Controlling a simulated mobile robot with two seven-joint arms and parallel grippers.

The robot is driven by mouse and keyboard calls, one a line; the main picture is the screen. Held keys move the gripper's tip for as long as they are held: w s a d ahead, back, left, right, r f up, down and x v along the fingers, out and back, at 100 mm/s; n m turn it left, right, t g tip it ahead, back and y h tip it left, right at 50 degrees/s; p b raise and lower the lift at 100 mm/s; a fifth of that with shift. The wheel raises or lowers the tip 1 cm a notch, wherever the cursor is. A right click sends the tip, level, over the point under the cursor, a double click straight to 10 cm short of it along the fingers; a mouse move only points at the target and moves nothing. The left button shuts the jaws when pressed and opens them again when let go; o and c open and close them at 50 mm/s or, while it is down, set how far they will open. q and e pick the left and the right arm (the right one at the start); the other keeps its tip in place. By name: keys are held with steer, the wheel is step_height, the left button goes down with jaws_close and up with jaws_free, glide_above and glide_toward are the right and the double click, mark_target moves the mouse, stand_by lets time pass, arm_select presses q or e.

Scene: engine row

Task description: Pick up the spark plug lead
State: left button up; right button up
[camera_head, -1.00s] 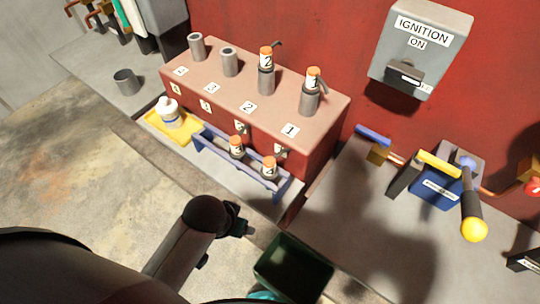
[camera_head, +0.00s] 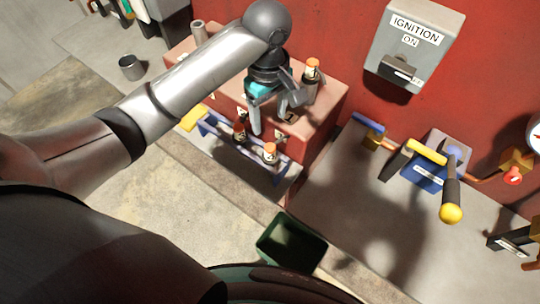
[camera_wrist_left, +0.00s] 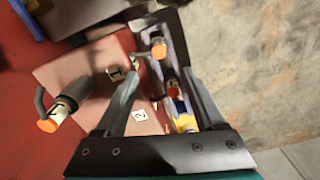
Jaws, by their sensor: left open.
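My left gripper (camera_head: 275,113) is open and empty, pointing down over the front edge of the engine block (camera_head: 318,120). Two spark plug leads with orange caps stand in the blue rack along the block's front: the nearer one (camera_head: 270,155) and a shadowed one (camera_head: 241,128). In the left wrist view the nearer lead (camera_wrist_left: 158,50) and the darker lead (camera_wrist_left: 171,86) appear between the two fingers, apart from them. My arm hides the block's middle. My right gripper is not in view.
The blue rack (camera_head: 280,175) stands before the block. An ignition box (camera_head: 415,45) hangs on the red wall. A blue unit with a yellow-ended lever (camera_head: 451,205) is at right. A dark green bin (camera_head: 292,243) stands in front. A grey cup (camera_head: 131,67) is at left.

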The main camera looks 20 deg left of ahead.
mark_target(270, 147)
arm_select(q)
steer(key=f+b, duration=0.1)
steer(key=f, duration=0.6)
steer(key=f+b, duration=0.1)
steer(key=f, duration=0.7)
steer(key=shift+w, duration=0.2)
steer(key=shift+r, duration=0.1)
jaws_close()
